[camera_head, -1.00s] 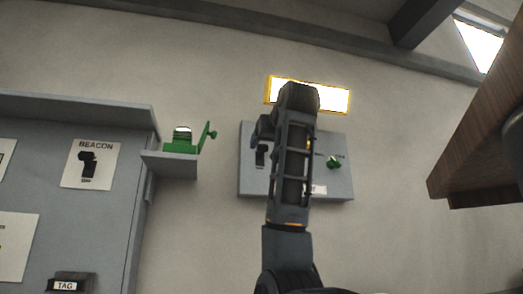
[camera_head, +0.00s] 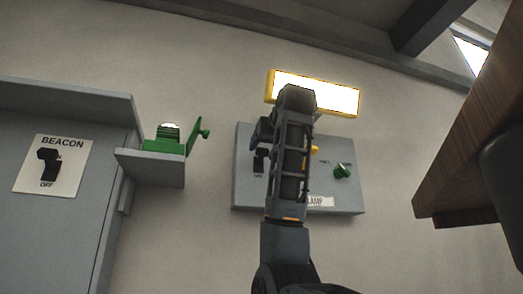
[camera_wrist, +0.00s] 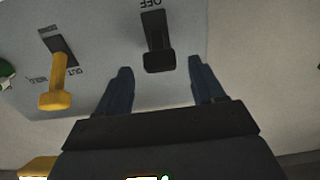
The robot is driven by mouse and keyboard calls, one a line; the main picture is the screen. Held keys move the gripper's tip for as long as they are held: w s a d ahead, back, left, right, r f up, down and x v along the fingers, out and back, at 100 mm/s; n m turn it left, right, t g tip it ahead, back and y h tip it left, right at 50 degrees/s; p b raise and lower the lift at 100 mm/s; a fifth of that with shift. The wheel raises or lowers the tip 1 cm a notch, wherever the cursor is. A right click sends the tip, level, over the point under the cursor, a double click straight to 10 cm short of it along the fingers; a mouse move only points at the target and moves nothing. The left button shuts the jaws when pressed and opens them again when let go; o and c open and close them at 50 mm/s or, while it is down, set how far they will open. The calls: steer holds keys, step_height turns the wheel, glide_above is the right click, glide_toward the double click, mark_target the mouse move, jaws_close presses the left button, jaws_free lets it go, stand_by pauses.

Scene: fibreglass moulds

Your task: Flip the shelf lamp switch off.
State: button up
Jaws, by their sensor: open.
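A grey panel (camera_head: 245,192) on the wall carries a black toggle switch (camera_head: 259,160), left of my arm. In the wrist view this black switch (camera_wrist: 158,55) has the word OFF at its top edge, upside down, and its knob lies on the side away from that word. My gripper (camera_wrist: 160,72) is open, with one finger on each side of the switch in the picture; I see no contact. A lamp (camera_head: 340,97) above the panel is lit, in a yellow frame. A label partly reading LAMP (camera_head: 318,201) is on the panel, partly hidden by my arm.
A yellow lever (camera_wrist: 55,88) and a green knob (camera_head: 343,171) are on the same panel. A green device (camera_head: 165,143) sits on a small ledge at left, beside a BEACON switch (camera_head: 49,165). A wooden board (camera_head: 470,165) juts in at right.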

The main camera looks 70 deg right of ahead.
mark_target(264, 150)
steer(key=shift+p+x, duration=0.55)
steer(key=shift+x, duration=1.6)
steer(key=shift+c, duration=0.2)
steer(key=c, duration=0.9)
